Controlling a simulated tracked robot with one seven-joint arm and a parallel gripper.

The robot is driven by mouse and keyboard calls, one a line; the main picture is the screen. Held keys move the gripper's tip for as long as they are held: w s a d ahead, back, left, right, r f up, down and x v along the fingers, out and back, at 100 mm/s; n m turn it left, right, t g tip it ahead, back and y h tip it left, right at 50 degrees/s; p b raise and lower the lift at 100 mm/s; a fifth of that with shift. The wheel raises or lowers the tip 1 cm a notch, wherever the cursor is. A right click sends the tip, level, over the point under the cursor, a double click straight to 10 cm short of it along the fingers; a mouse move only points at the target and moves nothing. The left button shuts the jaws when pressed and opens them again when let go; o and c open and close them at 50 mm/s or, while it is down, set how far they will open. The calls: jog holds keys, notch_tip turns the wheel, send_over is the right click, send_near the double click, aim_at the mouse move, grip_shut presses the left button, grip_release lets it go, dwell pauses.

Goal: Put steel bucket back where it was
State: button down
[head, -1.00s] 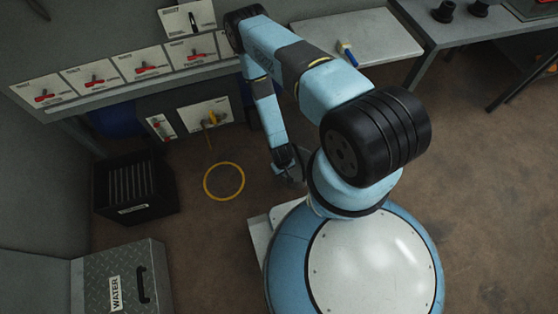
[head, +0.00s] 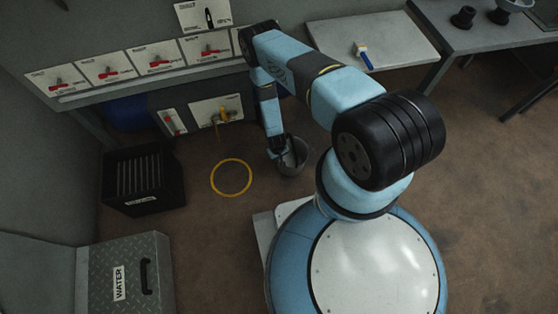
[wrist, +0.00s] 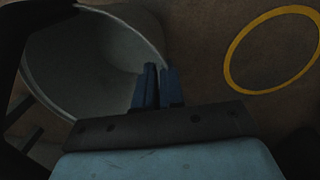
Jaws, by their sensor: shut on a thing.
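The steel bucket (head: 293,158) is a grey open bucket near the floor, just right of the yellow floor ring (head: 231,194) in the head view. My gripper (head: 277,152) is at the bucket's left rim. In the wrist view the bucket (wrist: 75,65) fills the left, with its inside showing. My gripper's blue fingers (wrist: 158,86) are shut on its rim. The yellow ring (wrist: 231,70) lies to the right in the wrist view, apart from the bucket. Whether the bucket touches the floor I cannot tell.
A black slotted crate (head: 143,200) stands left of the ring. A metal box marked WATER (head: 98,270) is at the lower left. A yellow tap (head: 222,115) is on the panel behind the ring. A bench with a brush (head: 364,58) is at the back right.

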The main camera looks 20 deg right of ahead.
jog(key=shift+w+a+f, duration=0.1)
jog(key=shift+w+f, duration=0.15)
jog(key=shift+f, duration=0.8)
jog(key=shift+w+f, duration=0.25)
jog(key=shift+f, duration=0.8)
jog(key=c, duration=1.2)
grip_release()
jog(key=shift+c, duration=0.2)
notch_tip(320, 180, up, 12)
jog(key=shift+a, duration=0.45)
jog(key=shift+s, duration=0.1)
